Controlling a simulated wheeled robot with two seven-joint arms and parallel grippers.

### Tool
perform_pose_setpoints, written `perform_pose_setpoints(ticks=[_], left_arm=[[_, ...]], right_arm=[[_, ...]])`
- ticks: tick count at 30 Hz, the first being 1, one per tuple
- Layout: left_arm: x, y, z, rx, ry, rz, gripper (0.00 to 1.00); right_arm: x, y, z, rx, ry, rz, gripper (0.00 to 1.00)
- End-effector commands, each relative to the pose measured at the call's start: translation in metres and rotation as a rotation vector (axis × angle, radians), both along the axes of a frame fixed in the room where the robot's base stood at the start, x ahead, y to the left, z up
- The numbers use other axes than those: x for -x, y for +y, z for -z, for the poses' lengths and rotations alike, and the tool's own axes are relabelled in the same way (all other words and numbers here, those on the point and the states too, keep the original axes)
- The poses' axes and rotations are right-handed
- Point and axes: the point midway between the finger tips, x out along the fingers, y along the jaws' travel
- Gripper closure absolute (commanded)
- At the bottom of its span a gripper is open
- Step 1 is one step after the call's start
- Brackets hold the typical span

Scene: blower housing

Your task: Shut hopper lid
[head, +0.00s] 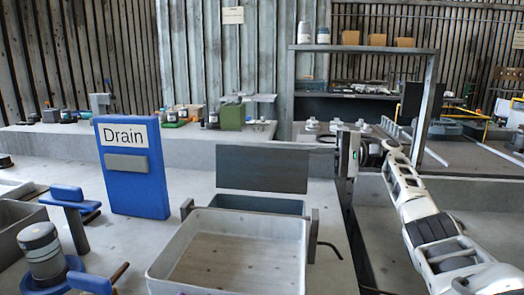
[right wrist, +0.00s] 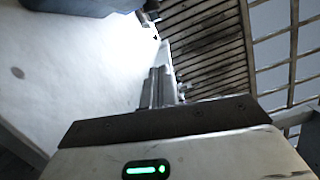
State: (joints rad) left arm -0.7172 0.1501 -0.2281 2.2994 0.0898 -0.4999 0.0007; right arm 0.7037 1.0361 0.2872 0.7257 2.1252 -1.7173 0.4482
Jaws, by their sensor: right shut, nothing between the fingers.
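The hopper (head: 302,262) looks like a light grey open-topped bin at the front middle of the head view, with dark upright brackets at its sides. A flat dark grey panel (head: 262,168), which looks like the hopper lid, stands upright behind it, so the bin's inside floor shows. My right gripper (head: 326,139) is beside the panel's upper right corner; I cannot tell whether it touches. In the right wrist view its fingers (right wrist: 160,86) are together with nothing between them. My left gripper is not in view.
A blue box marked "Drain" (head: 133,168) stands left of the hopper. Blue parts and a grey ribbed cylinder (head: 43,252) are at the lower left. A shelf rack (head: 430,105) stands behind my right arm. A black cable (head: 330,247) lies right of the hopper.

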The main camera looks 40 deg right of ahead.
Motion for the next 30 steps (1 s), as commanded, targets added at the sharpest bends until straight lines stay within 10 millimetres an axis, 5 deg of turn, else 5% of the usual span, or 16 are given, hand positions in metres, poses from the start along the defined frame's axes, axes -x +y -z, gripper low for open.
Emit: perform_pose_setpoints(ticks=[15,30], left_arm=[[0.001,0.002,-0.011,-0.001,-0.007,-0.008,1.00],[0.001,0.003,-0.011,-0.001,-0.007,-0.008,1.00]], right_arm=[[-0.062,0.077,-0.004,0.000,0.000,-0.004,1.00],[-0.038,0.104,-0.010,0.000,0.001,-0.001,1.00]])
